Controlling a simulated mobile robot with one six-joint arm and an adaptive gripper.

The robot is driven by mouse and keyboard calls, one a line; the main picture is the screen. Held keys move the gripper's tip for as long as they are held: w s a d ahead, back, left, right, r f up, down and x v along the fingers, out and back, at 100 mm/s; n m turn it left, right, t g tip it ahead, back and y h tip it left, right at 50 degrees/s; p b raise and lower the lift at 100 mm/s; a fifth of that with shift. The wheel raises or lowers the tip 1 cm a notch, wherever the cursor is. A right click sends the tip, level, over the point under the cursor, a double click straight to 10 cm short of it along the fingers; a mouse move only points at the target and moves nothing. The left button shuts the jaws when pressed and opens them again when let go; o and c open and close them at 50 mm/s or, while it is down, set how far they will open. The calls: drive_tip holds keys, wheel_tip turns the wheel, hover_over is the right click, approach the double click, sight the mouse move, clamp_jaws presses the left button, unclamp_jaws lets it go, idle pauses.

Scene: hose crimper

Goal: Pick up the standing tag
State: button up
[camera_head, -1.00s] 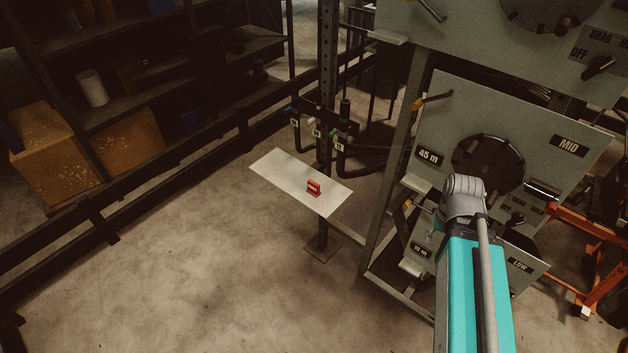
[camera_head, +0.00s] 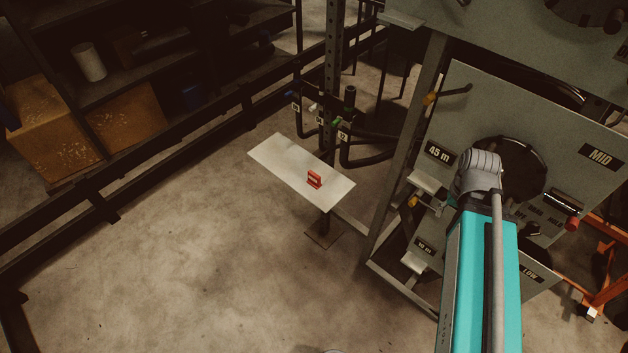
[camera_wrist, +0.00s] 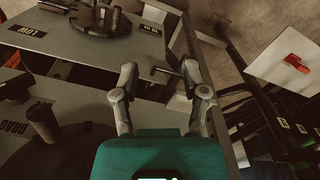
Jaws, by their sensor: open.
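The red tag (camera_head: 314,179) stands upright on a white shelf plate (camera_head: 278,158), near the plate's right front part. In the wrist view the red tag (camera_wrist: 297,64) shows at the upper right on the white plate (camera_wrist: 268,62). My gripper (camera_wrist: 158,75) is open and empty in the wrist view, its two fingers apart in front of the grey panel. The tag lies well to the right of the fingers there, with a clear gap. In the head view my arm is at the right and the fingers are not visible.
The grey crimper panels (camera_head: 480,130) with dials and knobs stand right of the plate. Dark shelving with boxes (camera_head: 125,125) is at the left. The floor in front is clear.

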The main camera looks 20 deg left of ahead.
drive_tip(key=shift+o, duration=0.4)
drive_tip(key=shift+d, duration=0.15)
drive_tip(key=shift+o, duration=2.2)
drive_tip(key=shift+w+f, duration=0.15)
drive_tip(key=shift+f, duration=0.05)
drive_tip(key=shift+o, duration=0.4)
drive_tip(key=shift+w+a+f+b, duration=0.1)
drive_tip(key=shift+a+f+b, duration=0.15)
drive_tip(key=shift+b, duration=0.15)
drive_tip(key=w+a+f+n+t+h+b, duration=0.2)
drive_tip(key=w+a+f+n+b, duration=0.15)
drive_tip(key=a+n+b, duration=0.3)
drive_tip(key=w+a+f+n+t+h+b, duration=0.1)
drive_tip(key=w+a+f+n+h+b, duration=0.15)
drive_tip(key=a+f+n+b, duration=0.4)
drive_tip(key=w+a+f+n+t+h+b, duration=0.1)
drive_tip(key=w+a+f+n+t+b, duration=0.2)
drive_tip(key=a, duration=0.6)
drive_tip(key=s+a+f+n+t+b, duration=0.1)
drive_tip(key=a+n+b, duration=0.5)
drive_tip(key=a, duration=0.7)
drive_tip(key=s+a+f+n+t+b, duration=0.2)
drive_tip(key=a+n+t+b, duration=0.3)
drive_tip(key=a, duration=0.8)
drive_tip(key=f+n+b, duration=0.1)
drive_tip(key=n+b, duration=0.1)
drive_tip(key=n, duration=0.2)
drive_tip(key=shift+f+t, duration=0.3)
